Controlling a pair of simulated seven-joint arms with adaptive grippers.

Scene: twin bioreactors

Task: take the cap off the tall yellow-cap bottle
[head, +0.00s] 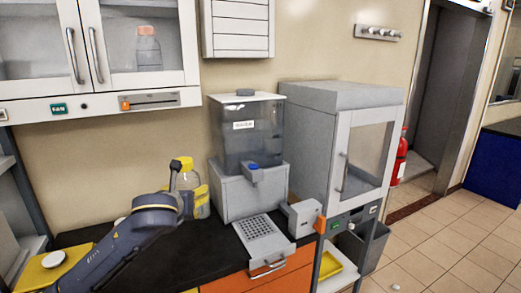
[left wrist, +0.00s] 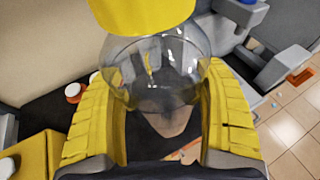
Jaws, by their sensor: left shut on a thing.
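The tall clear bottle (head: 203,208) stands upright at the back of the black counter, with its yellow cap (head: 187,163) on. My left gripper (head: 196,192) is shut around the bottle below the cap; its yellow fingers show at the bottle's sides. In the left wrist view the clear bottle (left wrist: 158,60) sits between the two yellow fingers of my left gripper (left wrist: 155,85), with the yellow cap (left wrist: 140,12) above them. My arm hides part of the bottle in the head view. My right gripper is in neither view.
A water dispenser (head: 246,130) with a drip tray (head: 262,235) stands right of the bottle. A grey glass-door cabinet (head: 342,150) is farther right. A yellow block (head: 45,275) with a white round piece lies at the lower left. Wall cupboards (head: 95,50) hang above.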

